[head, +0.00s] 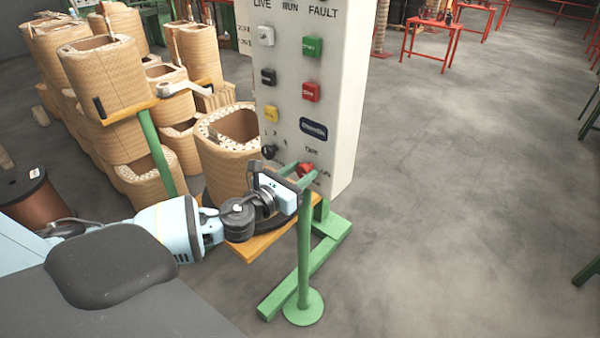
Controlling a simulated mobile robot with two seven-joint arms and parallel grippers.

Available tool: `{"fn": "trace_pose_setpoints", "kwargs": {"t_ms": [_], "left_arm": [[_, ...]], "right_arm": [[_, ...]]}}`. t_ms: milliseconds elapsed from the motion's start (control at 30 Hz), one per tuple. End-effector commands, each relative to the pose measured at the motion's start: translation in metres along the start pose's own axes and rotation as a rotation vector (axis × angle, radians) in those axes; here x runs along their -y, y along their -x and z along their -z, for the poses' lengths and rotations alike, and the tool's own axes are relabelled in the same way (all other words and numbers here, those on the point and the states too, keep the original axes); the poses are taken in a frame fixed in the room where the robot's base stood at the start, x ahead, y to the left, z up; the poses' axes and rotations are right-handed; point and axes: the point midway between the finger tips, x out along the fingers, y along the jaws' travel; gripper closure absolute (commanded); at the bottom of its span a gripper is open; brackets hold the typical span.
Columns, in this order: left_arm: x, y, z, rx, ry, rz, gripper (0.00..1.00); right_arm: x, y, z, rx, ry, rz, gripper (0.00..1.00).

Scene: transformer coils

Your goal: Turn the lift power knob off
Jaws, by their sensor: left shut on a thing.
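A light grey control panel (345,100) stands upright in the middle of the head view. A red knob (306,169) sits low on its face, with small lettering around it that I cannot read clearly. My left gripper (301,174) reaches in from the left and is shut on the red knob. Its fingers partly cover the knob and the lettering, so I cannot tell which way the knob is turned. A black knob (269,152) sits to the left on the same panel, just above the gripper. My right gripper is not in view.
The panel also carries several buttons, including a green one (312,46) and a red one (311,92). A green post (304,250) stands before the panel. Brown coils (225,160) crowd the left. A red table (432,27) is far back.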

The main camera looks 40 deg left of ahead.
Motion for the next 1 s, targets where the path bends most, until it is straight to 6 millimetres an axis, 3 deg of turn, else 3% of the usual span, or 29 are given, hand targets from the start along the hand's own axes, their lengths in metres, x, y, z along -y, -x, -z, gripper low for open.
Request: {"fn": "trace_pose_setpoints", "kwargs": {"t_ms": [433,1000], "left_arm": [[-0.0007,0.0,-0.0001,0.0,0.114,-0.002,0.85],[-0.0026,-0.0001,-0.0005,0.002,0.626,-0.002,0.85]], "right_arm": [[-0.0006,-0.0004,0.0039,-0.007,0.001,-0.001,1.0],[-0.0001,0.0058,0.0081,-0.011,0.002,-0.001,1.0]]}}
